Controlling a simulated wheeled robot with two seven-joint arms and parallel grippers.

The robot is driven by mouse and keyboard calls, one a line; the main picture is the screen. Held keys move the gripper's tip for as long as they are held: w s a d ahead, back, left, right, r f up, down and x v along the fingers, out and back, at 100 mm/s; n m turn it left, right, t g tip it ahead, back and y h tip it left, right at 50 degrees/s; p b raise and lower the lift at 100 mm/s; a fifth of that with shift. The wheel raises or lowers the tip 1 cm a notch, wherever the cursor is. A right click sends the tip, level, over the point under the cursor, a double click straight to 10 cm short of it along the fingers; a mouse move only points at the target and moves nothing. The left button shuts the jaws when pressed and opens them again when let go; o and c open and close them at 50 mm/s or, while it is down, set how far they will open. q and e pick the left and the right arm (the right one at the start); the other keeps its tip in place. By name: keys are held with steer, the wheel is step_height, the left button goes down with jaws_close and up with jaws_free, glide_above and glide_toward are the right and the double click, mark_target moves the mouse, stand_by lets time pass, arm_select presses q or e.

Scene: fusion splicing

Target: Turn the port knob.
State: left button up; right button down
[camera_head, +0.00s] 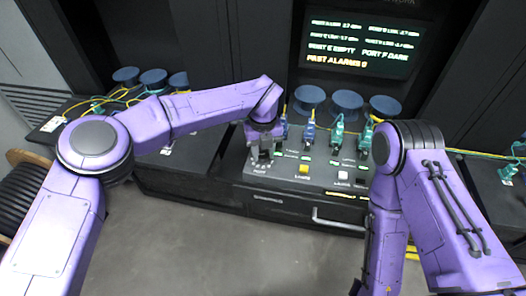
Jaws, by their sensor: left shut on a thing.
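The port knob sits on the front left part of the sloped grey panel (325,178), under my left gripper (263,158). The gripper points down there and its fingers are shut on the knob, which they mostly hide. A small dial scale with marks shows around that spot. My right arm hangs down at the right of the view, and its gripper is not visible.
The panel carries a yellow button (303,170), a white button (343,175) and several connectors with cables. Blue spools (309,96) stand behind. A dark screen (362,47) with port text is above. A drawer handle (338,221) juts out below.

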mark_target(263, 154)
arm_select(q)
steer(key=shift+f+n+b, duration=0.15)
steer(key=shift+n+b, duration=1.05)
steer(key=shift+r+n+b, duration=0.2)
steer(key=shift+n+b, duration=1)
steer(key=shift+n, duration=0.3)
steer(key=o, duration=1)
steer(key=shift+o, duration=0.2)
step_height(263, 154, up, 11)
steer(key=b, duration=0.1)
steer(key=shift+f+b, duration=0.2)
steer(key=shift+b, duration=0.1)
steer(key=shift+f, duration=0.1)
